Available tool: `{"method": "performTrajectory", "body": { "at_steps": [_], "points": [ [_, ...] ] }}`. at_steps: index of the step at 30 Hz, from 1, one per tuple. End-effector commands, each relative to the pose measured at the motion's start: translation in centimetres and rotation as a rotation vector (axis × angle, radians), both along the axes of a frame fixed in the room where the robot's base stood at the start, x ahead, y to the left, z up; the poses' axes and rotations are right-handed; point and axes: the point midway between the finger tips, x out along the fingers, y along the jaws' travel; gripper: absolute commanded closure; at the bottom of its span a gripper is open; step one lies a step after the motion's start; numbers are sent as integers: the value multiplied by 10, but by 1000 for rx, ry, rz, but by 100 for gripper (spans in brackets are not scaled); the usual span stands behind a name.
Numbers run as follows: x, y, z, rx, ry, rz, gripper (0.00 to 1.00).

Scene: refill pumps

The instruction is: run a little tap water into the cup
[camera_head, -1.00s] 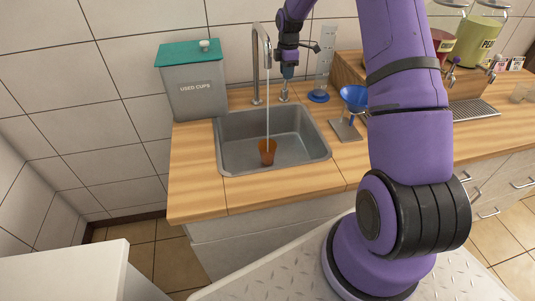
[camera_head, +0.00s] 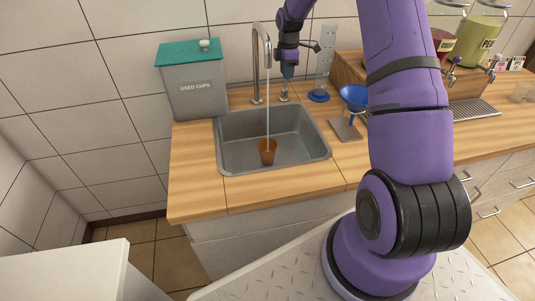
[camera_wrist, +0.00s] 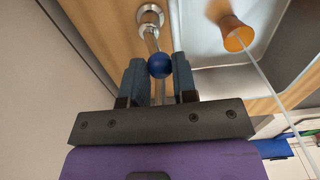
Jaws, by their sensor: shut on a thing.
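The orange-brown cup (camera_head: 267,153) stands upright in the grey sink basin (camera_head: 305,152). A thin stream of water (camera_head: 268,105) falls from the curved metal spout (camera_head: 256,62) and meets the cup at its mouth. The water level inside is too small to tell. My gripper (camera_head: 287,74) is at the tap handle behind the sink. In the wrist view its fingers are shut on the blue knob (camera_wrist: 159,65) of the tap lever. The cup (camera_wrist: 238,35) and the stream (camera_wrist: 273,90) also show there, to the right of the knob.
A grey used-cups bin (camera_head: 195,92) with a teal lid stands left of the sink. Pump jars (camera_head: 482,40) stand at the back right. The counter's front left is clear.

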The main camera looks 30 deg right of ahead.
Motion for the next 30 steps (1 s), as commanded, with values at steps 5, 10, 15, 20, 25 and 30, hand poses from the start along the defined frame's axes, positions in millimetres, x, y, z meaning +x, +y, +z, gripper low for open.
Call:
{"method": "performTrajectory", "body": {
  "at_steps": [5,10,15,20,25,30],
  "points": [
    [0,0,0,0,0,0,100],
    [0,0,0,0,-1,0,100],
    [6,-2,1,0,-1,0,100],
    [14,-5,2,-1,-2,0,100],
    [15,-5,1,0,-1,0,100],
    [16,-5,1,0,-1,0,100]
  ]
}}
